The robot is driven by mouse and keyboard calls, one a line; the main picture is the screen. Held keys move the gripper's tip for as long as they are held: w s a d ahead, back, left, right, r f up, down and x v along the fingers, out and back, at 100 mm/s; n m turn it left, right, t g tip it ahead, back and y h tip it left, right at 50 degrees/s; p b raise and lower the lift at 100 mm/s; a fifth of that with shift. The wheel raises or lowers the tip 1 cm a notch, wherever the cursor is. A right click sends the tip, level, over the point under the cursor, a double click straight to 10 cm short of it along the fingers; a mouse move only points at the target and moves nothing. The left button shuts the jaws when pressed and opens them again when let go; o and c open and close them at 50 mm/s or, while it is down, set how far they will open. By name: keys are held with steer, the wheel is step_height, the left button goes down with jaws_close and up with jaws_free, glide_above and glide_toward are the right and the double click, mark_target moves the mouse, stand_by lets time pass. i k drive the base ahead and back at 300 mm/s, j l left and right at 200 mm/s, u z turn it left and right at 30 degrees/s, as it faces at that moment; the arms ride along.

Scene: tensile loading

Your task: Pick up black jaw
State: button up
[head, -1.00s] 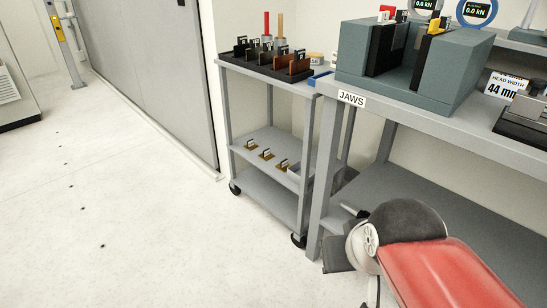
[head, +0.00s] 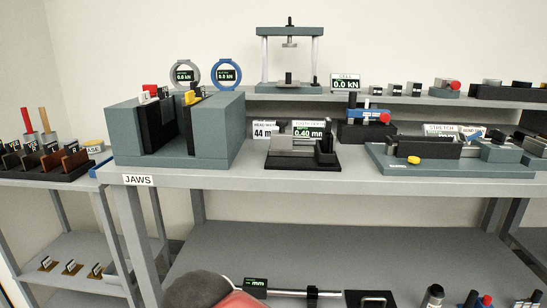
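A grey-green block holder (head: 222,130) stands on the bench above the JAWS label. Two dark plates (head: 158,128) stand in its gap, with small coloured tabs on top. A red tab (head: 149,88) and a white tab (head: 145,97) top the left plate. A yellow tab (head: 191,98) and a black tab (head: 198,88) top the right side; the black one is partly hidden behind the yellow. I cannot tell for sure which piece is the black jaw. My gripper is outside the view; only part of my red and dark arm shows at the bottom.
A cart (head: 40,190) at left carries a dark rack (head: 40,172) with black and brown pieces. Right of the holder, a gauge fixture (head: 300,150) and a stretch device (head: 430,165) stand on the bench (head: 250,175). A raised back shelf holds a small press (head: 290,60).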

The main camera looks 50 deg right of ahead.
mark_target(326, 141)
steer(key=l+z, duration=0.2)
steer(key=z, duration=1.55)
steer(key=i, duration=0.4)
steer(key=k, duration=0.25)
